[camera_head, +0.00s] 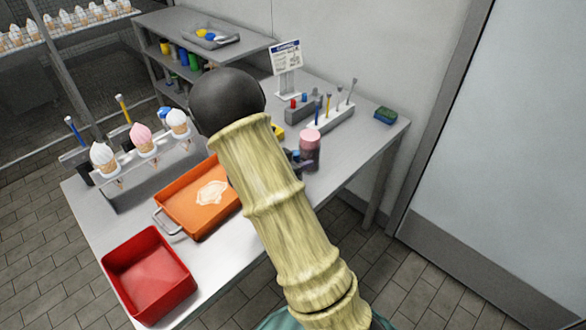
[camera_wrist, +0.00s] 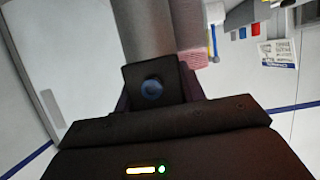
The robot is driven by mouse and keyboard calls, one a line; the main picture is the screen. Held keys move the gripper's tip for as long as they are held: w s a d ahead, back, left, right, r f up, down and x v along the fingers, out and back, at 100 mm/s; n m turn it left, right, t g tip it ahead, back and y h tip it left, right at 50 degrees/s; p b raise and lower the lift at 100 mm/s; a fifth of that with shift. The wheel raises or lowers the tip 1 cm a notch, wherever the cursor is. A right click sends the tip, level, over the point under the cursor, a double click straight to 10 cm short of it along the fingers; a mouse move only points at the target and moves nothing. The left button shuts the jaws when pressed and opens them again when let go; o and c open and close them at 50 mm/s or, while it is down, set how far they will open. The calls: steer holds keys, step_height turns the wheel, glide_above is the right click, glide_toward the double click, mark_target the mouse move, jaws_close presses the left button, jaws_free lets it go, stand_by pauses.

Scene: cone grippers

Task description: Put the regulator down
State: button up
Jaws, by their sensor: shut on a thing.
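A dark block with a round blue knob, which looks like the regulator (camera_wrist: 134,76), sits between the fingers of my gripper (camera_wrist: 158,92) in the wrist view. My gripper is shut on it. In the head view my own arm covers most of the gripper. A small dark bluish shape shows at the arm's right edge beside a pink-topped jar, and I cannot tell whether it is gripper or regulator. The gap between the regulator and the grey table (camera_head: 345,165) is hidden.
An orange tray (camera_head: 181,222) with a pale spill and a red bin (camera_head: 133,298) stand at the table's front left. A cone rack (camera_head: 148,183) is behind them. The pink-topped jar (camera_head: 310,145), a tool holder (camera_head: 333,120) and a sign (camera_head: 287,58) stand right of my arm. The table's right part has free room.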

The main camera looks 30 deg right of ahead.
steer(key=shift+f, duration=0.2)
steer(key=shift+f, duration=1.9)
steer(key=shift+f, duration=0.2)
steer(key=o, duration=1.1)
steer(key=shift+r, duration=0.1)
steer(key=shift+r, duration=0.15)
steer(key=v, duration=1.2)
